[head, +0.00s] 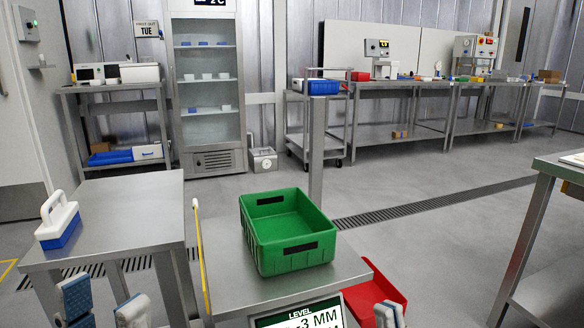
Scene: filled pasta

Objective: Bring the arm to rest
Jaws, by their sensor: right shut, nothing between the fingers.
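My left gripper (104,300) is at the bottom left, in front of the left steel table. Its two fingers stand apart with nothing between them, and its lower part is cut off by the picture edge. My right gripper (389,314) is at the bottom edge, right of the level display and in front of a red tray. Its fingers are together and empty; only the tips show. Neither gripper touches anything that I can see.
A green crate (325,243), seemingly empty, stands on the middle steel stand (230,275). A level display (300,318) and a red tray (372,292) are at its front. A white and blue handled block (58,221) sits on the left steel table (130,208). Another table (556,172) is at right.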

